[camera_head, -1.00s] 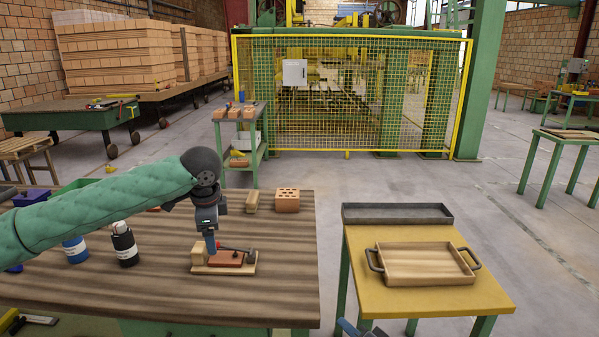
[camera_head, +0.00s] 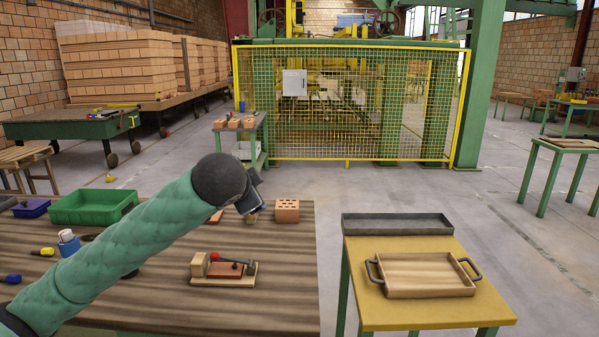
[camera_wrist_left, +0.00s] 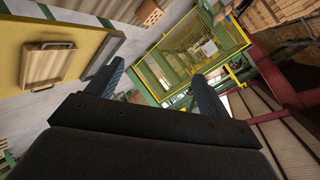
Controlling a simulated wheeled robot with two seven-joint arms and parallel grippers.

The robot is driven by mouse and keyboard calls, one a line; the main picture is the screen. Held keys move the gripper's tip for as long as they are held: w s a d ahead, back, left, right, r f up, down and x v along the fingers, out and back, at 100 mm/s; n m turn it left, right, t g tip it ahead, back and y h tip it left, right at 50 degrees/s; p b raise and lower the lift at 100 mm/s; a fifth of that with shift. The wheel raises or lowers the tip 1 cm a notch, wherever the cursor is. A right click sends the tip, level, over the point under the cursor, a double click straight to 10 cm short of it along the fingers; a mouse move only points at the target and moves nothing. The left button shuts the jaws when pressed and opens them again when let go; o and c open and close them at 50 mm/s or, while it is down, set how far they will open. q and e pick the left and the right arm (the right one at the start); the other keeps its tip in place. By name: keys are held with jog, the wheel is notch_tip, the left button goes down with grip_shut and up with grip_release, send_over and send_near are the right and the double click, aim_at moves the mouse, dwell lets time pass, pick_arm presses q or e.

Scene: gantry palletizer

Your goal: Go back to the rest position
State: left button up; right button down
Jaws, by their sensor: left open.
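My left arm reaches in from the left over the wooden workbench (camera_head: 285,300) in the head view. My left gripper is mostly hidden there behind the dark wrist. In the left wrist view my left gripper (camera_wrist_left: 157,88) shows two blue-grey fingers spread wide, with nothing between them. It is raised above the bench and apart from the clamp fixture. That fixture (camera_head: 224,270) is a wooden base with a block, a reddish plate and a dark lever with a red knob. My right gripper is not in view.
A yellow side table (camera_head: 420,316) at the right carries a wooden tray (camera_head: 427,275) with dark handles and a grey metal tray (camera_head: 397,224). A green bin (camera_head: 92,207) and a perforated brick (camera_head: 287,211) stand on the bench. A yellow mesh fence (camera_head: 347,105) is behind.

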pick_arm(q)
jog(key=s+a+f+n+g+p, duration=0.1)
jog(key=s+f+n+g, duration=0.15)
jog(key=s+f, duration=0.95)
jog(key=s+a+f+n+g, duration=0.2)
jog(key=s+f+n, duration=0.35)
jog(key=f, duration=1.05)
jog(key=s+a+f+n+g+p, duration=0.1)
jog(key=s+f+g, duration=0.1)
jog(key=s+f, duration=1.05)
jog(key=s+d+f+n+g, duration=0.1)
jog(key=s+f+g, duration=0.2)
jog(key=s+f, duration=0.7)
jog(key=s, duration=0.3)
jog(key=shift+s+d+h, duration=0.15)
jog(key=shift+s+h, duration=0.15)
jog(key=shift+s, duration=0.1)
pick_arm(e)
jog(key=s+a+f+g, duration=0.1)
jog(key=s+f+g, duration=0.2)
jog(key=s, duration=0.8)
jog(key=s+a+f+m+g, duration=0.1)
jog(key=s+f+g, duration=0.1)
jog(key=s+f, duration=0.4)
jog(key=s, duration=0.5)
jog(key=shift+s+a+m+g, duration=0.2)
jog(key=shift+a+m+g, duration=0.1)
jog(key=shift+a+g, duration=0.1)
pick_arm(q)
jog(key=shift+g, duration=0.25)
